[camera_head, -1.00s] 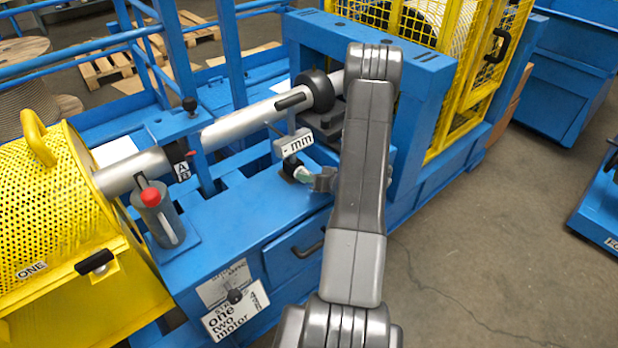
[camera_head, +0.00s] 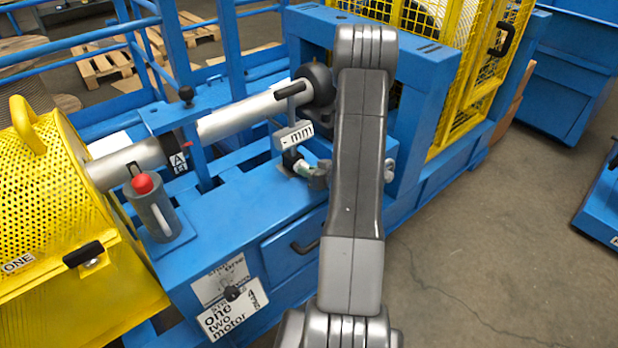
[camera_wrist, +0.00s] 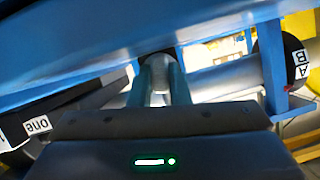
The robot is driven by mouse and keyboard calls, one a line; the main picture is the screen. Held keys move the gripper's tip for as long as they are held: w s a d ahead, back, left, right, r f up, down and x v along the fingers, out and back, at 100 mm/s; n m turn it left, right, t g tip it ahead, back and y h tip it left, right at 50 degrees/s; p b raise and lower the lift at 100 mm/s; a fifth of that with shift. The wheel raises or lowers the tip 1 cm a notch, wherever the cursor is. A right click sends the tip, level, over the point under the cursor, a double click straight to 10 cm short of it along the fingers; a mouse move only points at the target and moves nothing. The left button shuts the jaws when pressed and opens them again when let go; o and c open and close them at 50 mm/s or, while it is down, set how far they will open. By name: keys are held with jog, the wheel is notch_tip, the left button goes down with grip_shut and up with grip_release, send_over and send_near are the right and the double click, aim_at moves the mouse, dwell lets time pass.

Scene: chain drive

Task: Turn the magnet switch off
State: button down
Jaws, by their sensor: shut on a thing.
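A small gauge block marked "mm" (camera_head: 293,136) stands on the blue machine, with a dark joint and a pale green part below it. My arm hides what lies just to the right of it, and my fingertips are hidden in the head view. In the wrist view my gripper (camera_wrist: 160,72) reaches to the blue frame with its fingers close together. They are shut on a small dark part (camera_wrist: 156,56), which appears to be the magnet switch. Its markings and turn position are hidden.
A silver shaft (camera_head: 240,118) crosses the blue machine (camera_head: 232,215) behind the gauge. A yellow perforated guard (camera_head: 50,195) and a grey cylinder with a red top (camera_head: 153,210) are at the left. A yellow cage (camera_head: 468,75) stands at the right.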

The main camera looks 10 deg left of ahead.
jog(key=shift+s+f+n+t+h+b, duration=0.15)
jog(key=shift+n+t+h+b, duration=0.4)
jog(key=shift+b, duration=0.85)
jog(key=shift+n+y, duration=0.25)
jog(key=shift+b, duration=0.3)
jog(key=c, duration=1.6)
grip_release()
jog(key=shift+c, duration=0.2)
jog(key=shift+d+r, duration=0.1)
jog(key=shift+r, duration=0.15)
jog(key=p+v, duration=0.1)
jog(key=v, duration=1.2)
jog(key=shift+s+r, duration=0.15)
jog(key=shift+r, duration=0.05)
jog(key=shift+d, duration=0.1)
